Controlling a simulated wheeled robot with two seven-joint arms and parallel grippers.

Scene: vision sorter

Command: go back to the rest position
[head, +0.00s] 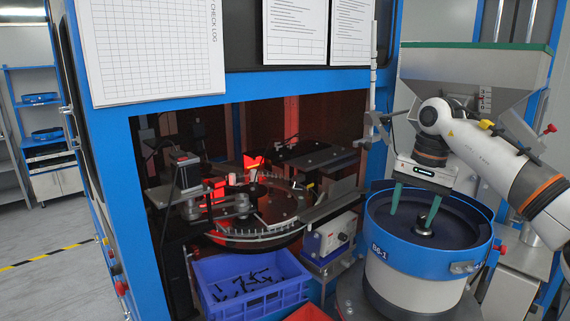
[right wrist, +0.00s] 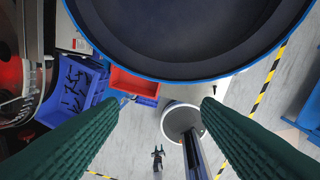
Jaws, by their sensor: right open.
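My right gripper (head: 411,224) has two long green fingers, spread apart with nothing between them. It points down, and in the head view its fingertips overlap the inside of the blue-rimmed bowl feeder (head: 405,257). I cannot tell how far above the bowl's floor they are. In the right wrist view the same fingers (right wrist: 165,101) come in from both lower corners, wide apart, with the dark bowl (right wrist: 190,40) at the top. My left gripper is not in view.
A grey hopper (head: 470,65) stands behind my right arm. Left of the bowl is a blue-framed machine with a round dial (head: 262,235). Below it are a blue crate (head: 215,305) with dark parts and a red bin (head: 308,313). Floor at the far left is clear.

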